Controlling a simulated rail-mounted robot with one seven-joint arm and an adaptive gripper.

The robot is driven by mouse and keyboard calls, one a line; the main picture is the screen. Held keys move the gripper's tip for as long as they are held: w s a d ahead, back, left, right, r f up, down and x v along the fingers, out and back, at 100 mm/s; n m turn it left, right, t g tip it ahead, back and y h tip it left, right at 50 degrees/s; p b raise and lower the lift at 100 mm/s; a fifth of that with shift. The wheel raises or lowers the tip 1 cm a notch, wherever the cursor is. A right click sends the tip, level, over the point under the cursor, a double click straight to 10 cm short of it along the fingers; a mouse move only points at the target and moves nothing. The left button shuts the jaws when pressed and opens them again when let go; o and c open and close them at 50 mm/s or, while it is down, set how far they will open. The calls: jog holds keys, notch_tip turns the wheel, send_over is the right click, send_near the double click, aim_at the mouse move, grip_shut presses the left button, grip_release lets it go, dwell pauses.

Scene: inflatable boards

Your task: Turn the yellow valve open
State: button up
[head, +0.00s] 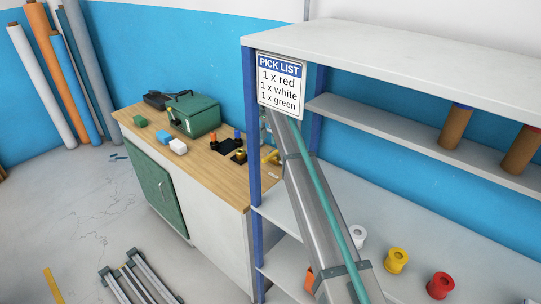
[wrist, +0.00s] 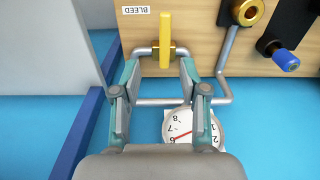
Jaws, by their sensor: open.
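The yellow valve handle (wrist: 165,38) is a flat bar pointing up in the wrist view, on a grey pipe fixed to a wooden panel. A label reading "BLEED" (wrist: 136,10) is to its left. My gripper (wrist: 159,66) is open, with one finger on each side just below the handle. The handle's lower end lies between the fingertips' directions; I cannot tell whether they touch it. In the head view a small yellow part (head: 270,158) shows at the bench's right end, close to my arm. The gripper there is largely hidden.
In the wrist view, a round gauge (wrist: 192,128) with a red needle sits below, partly hidden by my gripper. A brass ring (wrist: 248,12) and a blue knob (wrist: 286,61) are to the right. In the head view, a shelf unit's blue post (head: 251,150) stands beside my arm.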

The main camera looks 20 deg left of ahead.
aim_at(268, 157)
jog(key=shift+g, duration=0.3)
jog(key=f+p, duration=0.1)
jog(key=f, duration=0.2)
jog(key=f+p, duration=0.1)
jog(key=f, duration=0.2)
jog(key=f+p, duration=0.1)
jog(key=f, duration=0.3)
jog(key=shift+w+a, duration=0.2)
jog(key=shift+a, duration=0.2)
grip_shut()
